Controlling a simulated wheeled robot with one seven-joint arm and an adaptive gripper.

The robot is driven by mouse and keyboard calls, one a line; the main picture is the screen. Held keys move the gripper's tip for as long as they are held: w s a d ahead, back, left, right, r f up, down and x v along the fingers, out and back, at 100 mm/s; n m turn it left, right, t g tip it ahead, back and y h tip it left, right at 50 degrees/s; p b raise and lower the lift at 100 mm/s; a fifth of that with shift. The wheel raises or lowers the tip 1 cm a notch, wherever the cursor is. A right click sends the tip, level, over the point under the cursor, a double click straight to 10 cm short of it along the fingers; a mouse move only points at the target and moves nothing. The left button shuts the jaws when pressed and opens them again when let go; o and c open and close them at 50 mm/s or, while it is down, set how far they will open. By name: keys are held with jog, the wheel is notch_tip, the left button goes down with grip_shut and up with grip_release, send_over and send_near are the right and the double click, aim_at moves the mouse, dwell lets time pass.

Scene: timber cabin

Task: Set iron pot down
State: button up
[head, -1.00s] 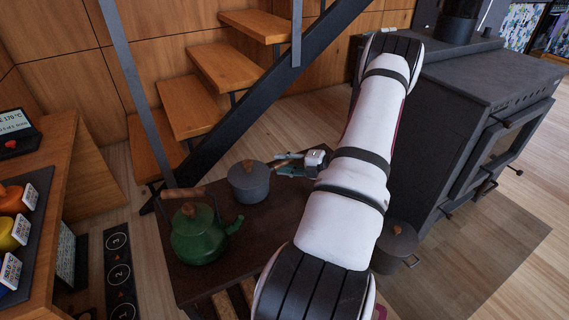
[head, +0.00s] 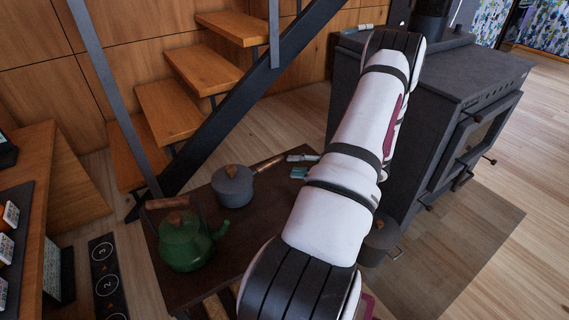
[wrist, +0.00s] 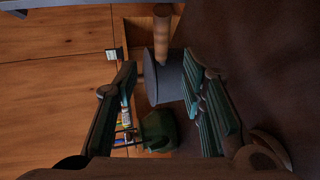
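The grey iron pot (head: 232,188), with a lid and a wooden knob, stands upright on the dark low table (head: 250,238). Its wooden handle (head: 268,163) points right toward my gripper (head: 298,167), which is partly hidden by my arm. In the wrist view, the pot (wrist: 168,82) and handle (wrist: 162,30) lie beyond the spread fingers of my gripper (wrist: 165,98). The gripper is open and empty, clear of the handle.
A green kettle (head: 184,243) stands on the table left of the pot. Another grey pot (head: 381,240) is right of my arm, partly hidden. Wooden stairs (head: 170,108) rise behind the table. A black stove (head: 440,90) stands at the right.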

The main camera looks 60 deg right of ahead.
jog(key=w+d+r+m+g+h, duration=0.4)
jog(key=w+r+m+g+h, duration=0.15)
jog(key=w+r, duration=0.95)
jog(key=w+a+r+m+g+h, duration=0.3)
jog(key=w+a+r+m, duration=0.15)
jog(key=a+r, duration=0.6)
jog(key=s+a+r+m+g+y, duration=0.1)
jog(key=s+a+r+m, duration=0.25)
jog(key=a, duration=0.55)
jog(key=s+a+r+m+g, duration=0.1)
jog(key=s+a+r+m, duration=0.2)
jog(key=a, duration=0.5)
jog(key=s+a+f+m+g+y, duration=0.1)
jog(key=s+a+f+g+y, duration=0.1)
jog(key=s+a, duration=0.8)
jog(key=s+a+f+m+g+y, duration=0.1)
jog(key=s+a+y, duration=0.3)
jog(key=s+a, duration=0.7)
jog(key=shift+s+a+f+m+g, duration=0.15)
jog(key=shift+a+f+m+g, duration=0.25)
jog(key=shift+a+g, duration=0.2)
